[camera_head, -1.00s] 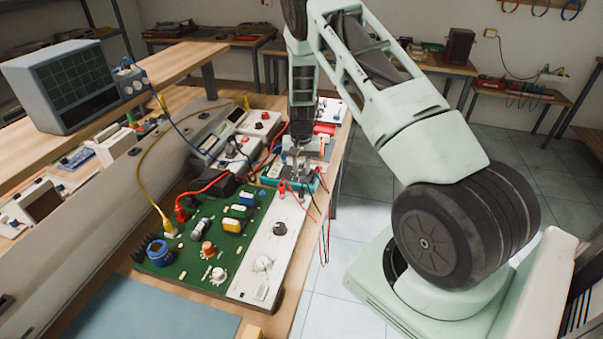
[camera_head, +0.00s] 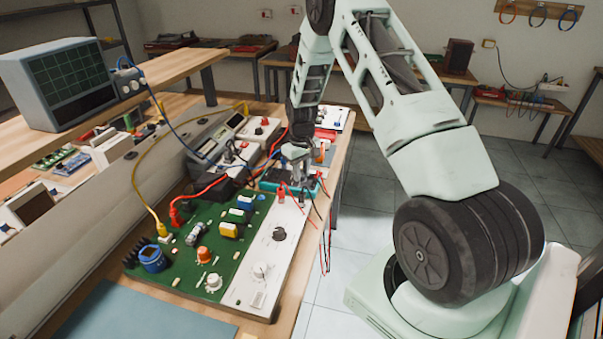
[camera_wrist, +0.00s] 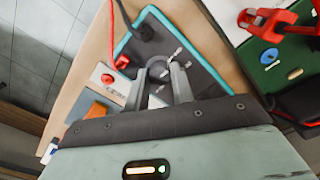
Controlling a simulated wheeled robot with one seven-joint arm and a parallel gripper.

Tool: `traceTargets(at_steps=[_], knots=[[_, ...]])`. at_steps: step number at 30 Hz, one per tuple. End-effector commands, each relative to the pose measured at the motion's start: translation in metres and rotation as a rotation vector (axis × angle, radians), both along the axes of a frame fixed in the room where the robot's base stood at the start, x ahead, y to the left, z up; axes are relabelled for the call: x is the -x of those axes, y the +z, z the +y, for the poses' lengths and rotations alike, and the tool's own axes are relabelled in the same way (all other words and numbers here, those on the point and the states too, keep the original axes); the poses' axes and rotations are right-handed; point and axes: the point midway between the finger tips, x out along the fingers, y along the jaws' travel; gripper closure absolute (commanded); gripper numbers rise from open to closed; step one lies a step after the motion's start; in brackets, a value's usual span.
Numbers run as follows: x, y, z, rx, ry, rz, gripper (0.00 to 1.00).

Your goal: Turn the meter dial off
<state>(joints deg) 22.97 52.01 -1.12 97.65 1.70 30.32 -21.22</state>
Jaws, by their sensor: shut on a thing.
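The meter (camera_wrist: 205,72) has a dark grey face and a teal rim. In the wrist view it lies below my gripper. Its round dark dial (camera_wrist: 157,68) sits between my fingertips, with small white marks around it. My gripper (camera_wrist: 160,76) is shut on the dial, one finger on each side. In the head view the meter (camera_head: 268,183) lies on the bench beyond the green board, and my gripper (camera_head: 303,179) points down onto it. The dial is hidden there, so I cannot read its setting.
The green circuit board (camera_head: 215,225) with a white panel stands nearer on the bench. Red and black leads (camera_head: 325,235) hang over the bench's right edge. A red plug (camera_wrist: 122,62) and a dark cable sit close to my fingers. Grey-white boxes stand behind the meter.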

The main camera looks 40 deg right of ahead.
Motion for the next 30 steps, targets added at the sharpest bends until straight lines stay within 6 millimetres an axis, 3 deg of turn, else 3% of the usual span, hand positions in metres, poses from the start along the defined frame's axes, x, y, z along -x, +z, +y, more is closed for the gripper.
traceTargets(at_steps=[17,18,19,30], knots=[[-0.0002,0.0005,0.0002,0.000,0.030,0.000,0.99],[-0.0002,0.0005,0.0002,0.000,0.030,0.000,0.65],[-0.0002,0.0005,0.0003,-0.001,0.029,0.000,0.57],[-0.0004,0.0039,0.0000,0.000,0.028,-0.001,0.54]])
